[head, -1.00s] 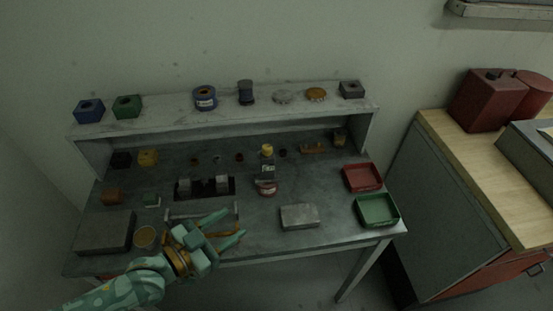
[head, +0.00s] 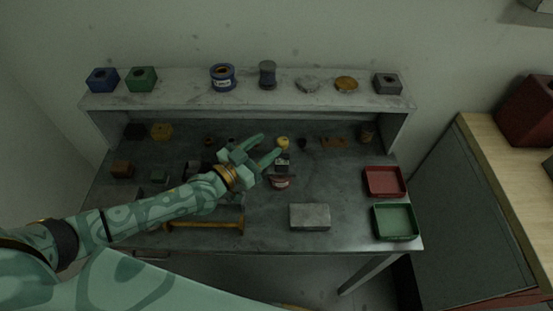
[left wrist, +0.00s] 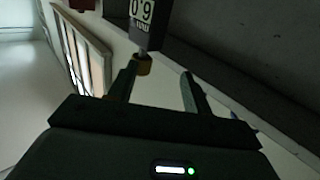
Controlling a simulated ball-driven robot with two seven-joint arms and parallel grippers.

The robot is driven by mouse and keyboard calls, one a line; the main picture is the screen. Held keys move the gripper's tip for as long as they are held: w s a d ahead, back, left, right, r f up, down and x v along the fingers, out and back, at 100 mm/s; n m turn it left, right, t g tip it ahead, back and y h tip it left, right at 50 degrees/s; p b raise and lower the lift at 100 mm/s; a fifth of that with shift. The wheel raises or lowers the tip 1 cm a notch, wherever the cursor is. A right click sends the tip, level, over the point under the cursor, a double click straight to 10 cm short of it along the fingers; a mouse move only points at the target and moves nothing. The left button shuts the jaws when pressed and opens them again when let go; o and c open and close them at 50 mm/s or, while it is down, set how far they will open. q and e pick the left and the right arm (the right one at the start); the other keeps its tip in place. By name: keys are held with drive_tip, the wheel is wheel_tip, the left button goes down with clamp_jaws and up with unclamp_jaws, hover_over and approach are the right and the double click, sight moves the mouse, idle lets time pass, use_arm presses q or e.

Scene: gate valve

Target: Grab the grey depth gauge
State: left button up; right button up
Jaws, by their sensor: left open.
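In the left wrist view, a dark body with a white numbered display (left wrist: 143,12) and a yellow-brown knob (left wrist: 144,66) appears to be the same gauge. My left gripper (head: 271,146) is open, its fingertips close beside the gauge's upper part. In the left wrist view, the knob sits between the open fingers (left wrist: 160,72), nearer the left one. Contact cannot be told. My right gripper is not in view.
A grey block (head: 310,217), a red tray (head: 403,184) and a green tray (head: 414,225) lie to the right. A raised shelf (head: 180,97) with several items runs along the back.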

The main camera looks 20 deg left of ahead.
sight(283, 140)
use_arm(q)
drive_tip(key=d, duration=0.1)
drive_tip(key=w+d+r, duration=0.1)
drive_tip(key=d, duration=0.2)
drive_tip(key=shift+w+r, duration=0.15)
drive_tip(key=shift+w, duration=0.1)
drive_tip(key=shift+w+d+f, duration=0.2)
drive_tip(key=shift+w+d, duration=0.15)
drive_tip(key=shift+w, duration=0.35)
drive_tip(key=shift+a, duration=0.25)
drive_tip(key=shift+s, duration=0.1)
drive_tip(key=c, duration=0.4)
drive_tip(key=shift+d, duration=0.15)
drive_tip(key=c, duration=0.5)
clamp_jaws()
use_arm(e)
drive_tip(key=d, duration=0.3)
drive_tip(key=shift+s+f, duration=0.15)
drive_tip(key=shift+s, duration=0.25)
use_arm(q)
drive_tip(key=shift+r, duration=0.1)
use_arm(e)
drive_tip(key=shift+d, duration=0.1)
